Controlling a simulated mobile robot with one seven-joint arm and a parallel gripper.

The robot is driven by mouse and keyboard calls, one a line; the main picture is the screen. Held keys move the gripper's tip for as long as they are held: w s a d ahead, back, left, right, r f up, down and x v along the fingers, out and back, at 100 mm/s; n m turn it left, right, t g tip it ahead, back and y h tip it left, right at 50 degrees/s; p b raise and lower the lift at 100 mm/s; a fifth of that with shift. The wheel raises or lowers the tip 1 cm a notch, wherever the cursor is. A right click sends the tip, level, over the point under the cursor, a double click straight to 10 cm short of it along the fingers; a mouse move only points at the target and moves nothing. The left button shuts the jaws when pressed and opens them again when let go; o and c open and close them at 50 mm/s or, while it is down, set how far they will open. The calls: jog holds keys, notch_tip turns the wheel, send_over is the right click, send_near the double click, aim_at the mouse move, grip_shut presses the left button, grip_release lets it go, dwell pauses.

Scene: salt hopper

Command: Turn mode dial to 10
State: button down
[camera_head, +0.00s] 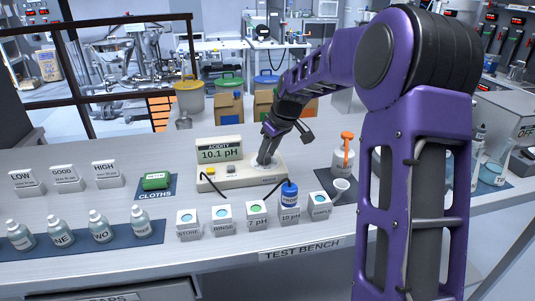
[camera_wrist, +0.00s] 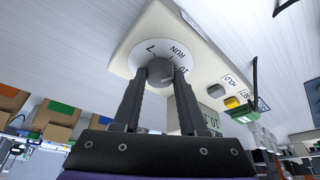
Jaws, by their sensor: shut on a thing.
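The pH meter (camera_head: 222,172) is a cream box on the bench, and its screen reads 10.1 pH under the word ACIDITY. Its mode dial (camera_wrist: 160,68) is a grey knob on a white disc marked 7, RUN and 10 in the wrist view. My gripper (camera_head: 265,161) reaches down onto the right part of the meter. In the wrist view my gripper (camera_wrist: 160,78) has one finger on each side of the knob and is shut on it. I cannot tell which mark the knob points to. In the head view my fingers mostly hide the dial.
Several labelled cups (camera_head: 255,211) stand in front of the meter, with a blue-capped probe (camera_head: 289,190) in one. A green cloth roll (camera_head: 156,181) and several bottles (camera_head: 98,225) are left.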

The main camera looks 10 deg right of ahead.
jog(key=m, duration=0.1)
jog(key=m+h, duration=0.1)
jog(key=m, duration=0.1)
jog(key=m+h, duration=0.1)
jog(key=m, duration=0.1)
jog(key=shift+s+a+t, duration=0.1)
jog(key=shift+a+t, duration=0.15)
jog(key=shift+t, duration=0.05)
jog(key=shift+m+h, duration=0.4)
jog(key=shift+m, duration=0.9)
jog(key=shift+c, duration=2.2)
grip_release()
jog(key=p+v, duration=0.2)
jog(key=v, duration=1.5)
jog(key=shift+r, duration=0.15)
jog(key=shift+a, duration=0.15)
